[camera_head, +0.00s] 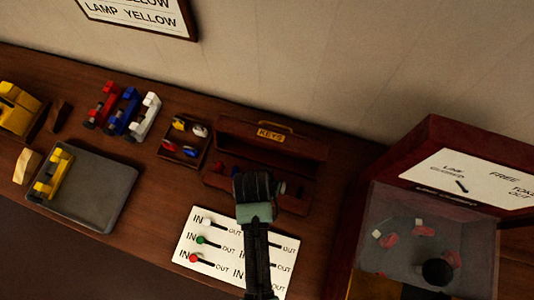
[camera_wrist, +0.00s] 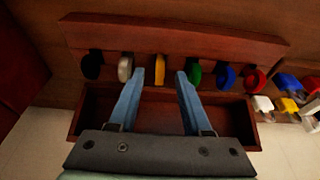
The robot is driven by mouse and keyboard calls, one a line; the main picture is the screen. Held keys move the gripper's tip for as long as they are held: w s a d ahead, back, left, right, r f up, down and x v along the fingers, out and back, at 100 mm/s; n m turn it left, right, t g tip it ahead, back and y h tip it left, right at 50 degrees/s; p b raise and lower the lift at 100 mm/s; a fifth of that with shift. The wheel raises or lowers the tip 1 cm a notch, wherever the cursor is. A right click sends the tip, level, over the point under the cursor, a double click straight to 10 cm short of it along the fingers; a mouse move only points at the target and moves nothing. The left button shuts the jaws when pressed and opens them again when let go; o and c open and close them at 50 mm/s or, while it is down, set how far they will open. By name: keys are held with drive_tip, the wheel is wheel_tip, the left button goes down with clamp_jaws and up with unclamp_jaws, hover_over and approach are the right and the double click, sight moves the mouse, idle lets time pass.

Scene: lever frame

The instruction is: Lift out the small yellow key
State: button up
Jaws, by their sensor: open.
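The small yellow key (camera_wrist: 159,66) stands in a row of coloured keys in the wooden key box (camera_wrist: 85,110), between a white key (camera_wrist: 125,68) and a green key (camera_wrist: 195,73). My gripper (camera_wrist: 160,76) is open, its two blue fingers apart, one on each side of the yellow key in the wrist view. I cannot tell whether they touch it or how deep they reach. In the head view the box marked KEYS (camera_head: 225,138) stands behind my gripper (camera_head: 258,178), which hides the yellow key there.
Black (camera_wrist: 91,65), blue (camera_wrist: 226,76) and red (camera_wrist: 255,80) keys share the row. A small divided tray (camera_head: 168,152) of coloured pieces stands left of the box. A white IN/OUT panel (camera_head: 222,229) lies in front. A red-framed case (camera_head: 370,215) stands at right.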

drive_tip(key=shift+x, duration=0.95)
clamp_jaws()
